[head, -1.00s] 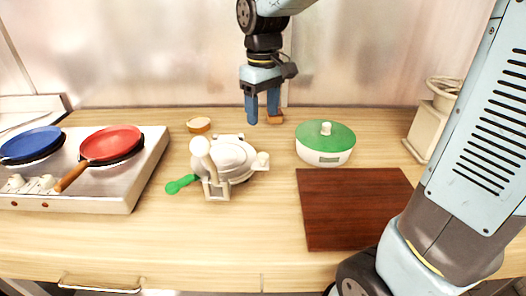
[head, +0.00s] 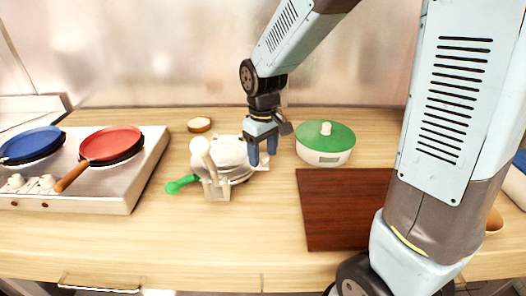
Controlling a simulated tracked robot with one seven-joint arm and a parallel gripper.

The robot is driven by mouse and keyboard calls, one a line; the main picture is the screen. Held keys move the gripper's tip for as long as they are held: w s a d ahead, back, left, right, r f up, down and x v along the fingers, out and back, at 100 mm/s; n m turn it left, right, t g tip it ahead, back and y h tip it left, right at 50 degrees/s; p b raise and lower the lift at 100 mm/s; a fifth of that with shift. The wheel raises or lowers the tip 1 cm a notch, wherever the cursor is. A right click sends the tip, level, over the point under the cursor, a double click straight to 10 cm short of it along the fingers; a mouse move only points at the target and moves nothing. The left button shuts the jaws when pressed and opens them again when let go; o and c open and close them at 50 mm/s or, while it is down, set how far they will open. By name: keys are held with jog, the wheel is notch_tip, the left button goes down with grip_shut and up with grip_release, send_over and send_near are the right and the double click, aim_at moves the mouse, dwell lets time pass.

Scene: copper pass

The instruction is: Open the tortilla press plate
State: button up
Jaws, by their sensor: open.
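The tortilla press (head: 216,190) is cream-white and stands on the counter left of centre. Its round upper plate (head: 230,152) appears to lie flat over the base. A knobbed white lever (head: 202,149) rises at its front left. My gripper (head: 263,160) points down with open, empty blue fingers at the right side of the press. The fingers overlap the press's right-hand tab in the picture, partly hiding it; I cannot tell whether they touch it.
A green-lidded white container (head: 325,143) stands just right of my gripper. A dark red-brown board (head: 345,210) lies front right. A stove with red (head: 110,143) and blue (head: 30,144) pans is at left. A small round wooden-rimmed item (head: 199,125) lies behind the press.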

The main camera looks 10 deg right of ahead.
grip_shut()
dwell(0.6)
